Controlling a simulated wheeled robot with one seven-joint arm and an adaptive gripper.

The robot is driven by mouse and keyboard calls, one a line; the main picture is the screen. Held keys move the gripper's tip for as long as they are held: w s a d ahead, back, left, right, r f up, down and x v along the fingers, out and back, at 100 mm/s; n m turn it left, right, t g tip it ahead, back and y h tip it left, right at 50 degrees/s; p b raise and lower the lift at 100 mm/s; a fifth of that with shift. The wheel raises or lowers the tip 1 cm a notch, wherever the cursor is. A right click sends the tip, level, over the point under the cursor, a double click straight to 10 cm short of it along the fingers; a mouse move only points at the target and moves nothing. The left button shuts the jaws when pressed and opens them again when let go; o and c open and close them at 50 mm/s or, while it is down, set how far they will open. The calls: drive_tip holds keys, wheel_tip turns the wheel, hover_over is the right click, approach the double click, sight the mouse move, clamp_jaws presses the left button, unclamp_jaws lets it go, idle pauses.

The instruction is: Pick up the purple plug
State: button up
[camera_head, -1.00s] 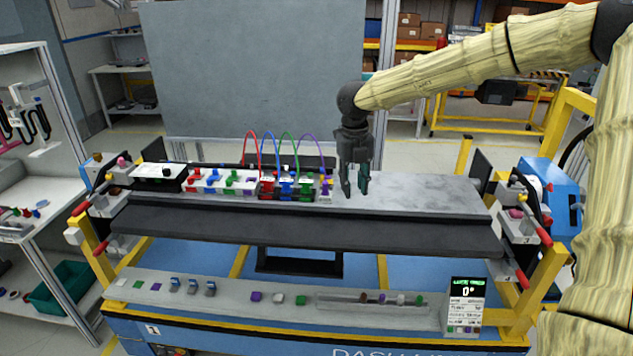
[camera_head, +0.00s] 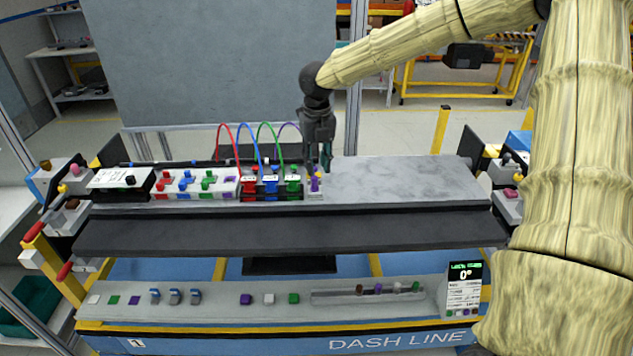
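The purple plug (camera_head: 316,184) stands in a small pale holder at the right end of the row of coloured connectors on the bench. A purple cable (camera_head: 289,124) arcs up from the row, and its right end runs behind my gripper. My gripper (camera_head: 318,167) points down just above the purple plug. Its two fingers look spread apart, with nothing seen held between them. The fingertips are close to the top of the plug, where a small yellow part shows; I cannot tell whether they touch it.
Red, blue and green cables arc over the connector blocks (camera_head: 271,187) just left of the plug. The grey bench top (camera_head: 400,175) to the right is clear. A dark ledge (camera_head: 290,230) runs along the front, above a lower panel (camera_head: 210,300) with several small parts.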

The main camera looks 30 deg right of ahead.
sight(315, 177)
drive_tip(key=w+f, duration=0.2)
drive_tip(key=f, duration=0.1)
drive_tip(key=shift+w+a+p, duration=0.1)
drive_tip(key=shift+w+p, duration=0.1)
drive_tip(key=shift+p, duration=0.2)
drive_tip(key=f, duration=0.1)
drive_tip(key=s+p, duration=0.1)
drive_tip(key=f+p, duration=0.1)
drive_tip(key=shift+s+d+f, duration=0.2)
drive_tip(key=shift+d+f, duration=0.1)
drive_tip(key=shift+f, duration=0.05)
drive_tip(key=shift+w+f, duration=0.5)
drive_tip(key=shift+f, duration=0.25)
drive_tip(key=shift+s+r, duration=0.15)
drive_tip(key=shift+s, duration=0.1)
drive_tip(key=shift+c, duration=0.2)
clamp_jaws()
